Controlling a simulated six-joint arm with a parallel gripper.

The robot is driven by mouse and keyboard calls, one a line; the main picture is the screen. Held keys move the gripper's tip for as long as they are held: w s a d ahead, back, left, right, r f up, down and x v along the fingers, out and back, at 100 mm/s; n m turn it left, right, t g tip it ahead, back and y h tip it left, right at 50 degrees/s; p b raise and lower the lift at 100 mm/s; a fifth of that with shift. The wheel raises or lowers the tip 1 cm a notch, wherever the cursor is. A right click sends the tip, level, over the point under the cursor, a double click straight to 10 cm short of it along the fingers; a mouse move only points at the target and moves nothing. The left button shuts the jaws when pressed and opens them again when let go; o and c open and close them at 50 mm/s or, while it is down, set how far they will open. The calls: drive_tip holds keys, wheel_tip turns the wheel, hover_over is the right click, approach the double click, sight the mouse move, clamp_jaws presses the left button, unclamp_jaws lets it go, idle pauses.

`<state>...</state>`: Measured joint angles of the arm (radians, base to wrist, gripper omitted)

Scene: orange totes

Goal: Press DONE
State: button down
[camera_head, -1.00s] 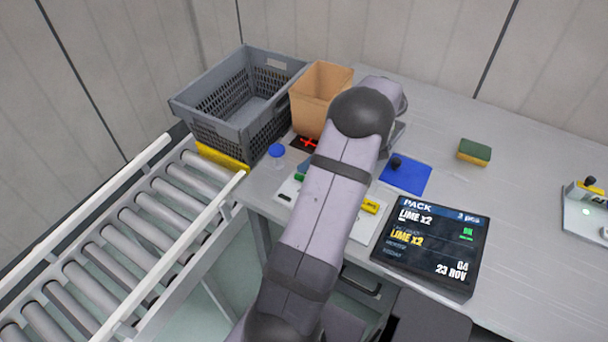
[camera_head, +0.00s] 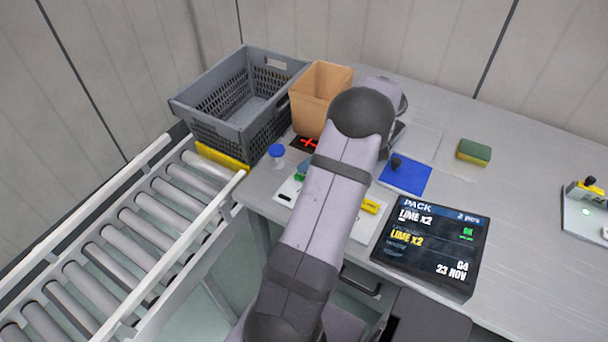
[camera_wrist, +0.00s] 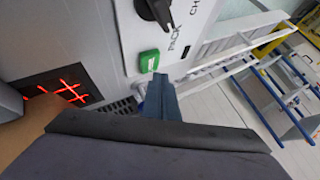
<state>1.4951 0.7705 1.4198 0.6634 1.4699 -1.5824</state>
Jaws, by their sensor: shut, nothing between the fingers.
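A green button (camera_wrist: 149,61) with a pale mark sits on a light panel (camera_wrist: 122,30) in the wrist view. My gripper (camera_wrist: 160,78) is shut and empty, its tips right beside the button's near edge. I cannot tell whether they touch it. In the head view my arm covers the gripper and much of the panel (camera_head: 287,193); a green patch (camera_head: 302,170) shows at the arm's left edge. The word DONE is not readable.
A black knob (camera_wrist: 156,10) stands on the panel near the button. A cardboard bin (camera_head: 318,95), grey crate (camera_head: 225,115), blue-capped bottle (camera_head: 277,155) and lit PACK screen (camera_head: 432,243) are around. A roller conveyor (camera_head: 130,235) runs at left.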

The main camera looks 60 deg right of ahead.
drive_tip(key=shift+f, duration=0.15)
drive_tip(key=shift+f+b, duration=0.3)
drive_tip(key=shift+b, duration=0.1)
drive_tip(key=shift+f+b, duration=0.4)
drive_tip(key=shift+f, duration=0.1)
idle(0.9)
drive_tip(key=shift+r, duration=0.15)
drive_tip(key=shift+r+p, duration=0.6)
drive_tip(key=shift+r, duration=0.2)
drive_tip(key=shift+r, duration=0.15)
drive_tip(key=shift+r+p, duration=1.6)
drive_tip(key=shift+r, duration=0.8)
